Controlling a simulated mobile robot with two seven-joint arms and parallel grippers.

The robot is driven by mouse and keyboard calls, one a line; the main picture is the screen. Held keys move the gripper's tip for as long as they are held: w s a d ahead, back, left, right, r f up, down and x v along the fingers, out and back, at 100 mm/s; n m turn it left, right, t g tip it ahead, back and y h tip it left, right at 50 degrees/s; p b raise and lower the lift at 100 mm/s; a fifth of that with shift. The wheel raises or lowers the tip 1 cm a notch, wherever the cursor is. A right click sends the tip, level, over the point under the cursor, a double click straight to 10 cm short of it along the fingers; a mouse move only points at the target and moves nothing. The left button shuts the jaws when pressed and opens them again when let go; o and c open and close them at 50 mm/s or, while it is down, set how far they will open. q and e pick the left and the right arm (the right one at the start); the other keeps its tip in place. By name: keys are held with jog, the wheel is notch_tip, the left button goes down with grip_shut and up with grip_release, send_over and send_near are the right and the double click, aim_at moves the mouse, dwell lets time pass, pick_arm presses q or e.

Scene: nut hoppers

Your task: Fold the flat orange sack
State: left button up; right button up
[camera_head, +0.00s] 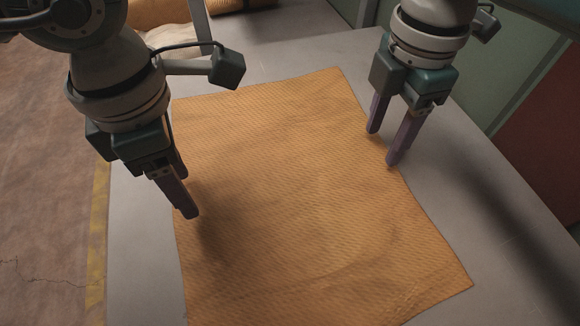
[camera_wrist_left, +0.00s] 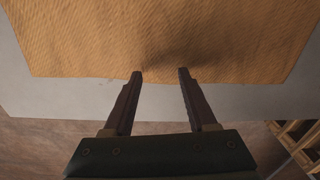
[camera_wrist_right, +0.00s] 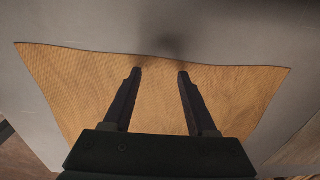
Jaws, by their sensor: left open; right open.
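The orange sack (camera_head: 300,200) lies flat and spread out on a grey table, with faint wrinkles near its lower right. My left gripper (camera_head: 188,196) is open and empty above the sack's left edge. In the left wrist view its fingertips (camera_wrist_left: 160,72) show over that sack edge (camera_wrist_left: 85,50). My right gripper (camera_head: 381,147) is open and empty above the sack's right edge. In the right wrist view its fingertips (camera_wrist_right: 160,72) are just inside the sack edge (camera_wrist_right: 85,75). The sack's near end is cut off by the head view's bottom border.
The grey table (camera_head: 500,240) has bare room right of the sack and a narrow strip on its left. Another orange sack-like item (camera_head: 160,12) sits at the back left. A yellow floor line (camera_head: 97,240) runs along the left. A wooden frame (camera_wrist_left: 297,140) shows in the left wrist view.

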pick_arm(q)
jog(key=shift+f, duration=0.65)
pick_arm(e)
jog(key=shift+f, duration=0.6)
pick_arm(q)
jog(key=shift+f, duration=0.2)
pick_arm(e)
jog(key=shift+f, duration=0.2)
pick_arm(q)
jog(key=shift+r, duration=0.1)
jog(key=shift+c, duration=0.3)
pick_arm(e)
jog(key=shift+c, duration=0.3)
pick_arm(q)
grip_shut()
pick_arm(e)
grip_shut()
pick_arm(q)
jog(key=shift+w, duration=0.1)
pick_arm(e)
jog(key=shift+d, duration=0.1)
pick_arm(q)
jog(key=shift+r, duration=0.1)
pick_arm(e)
jog(key=shift+r, duration=0.15)
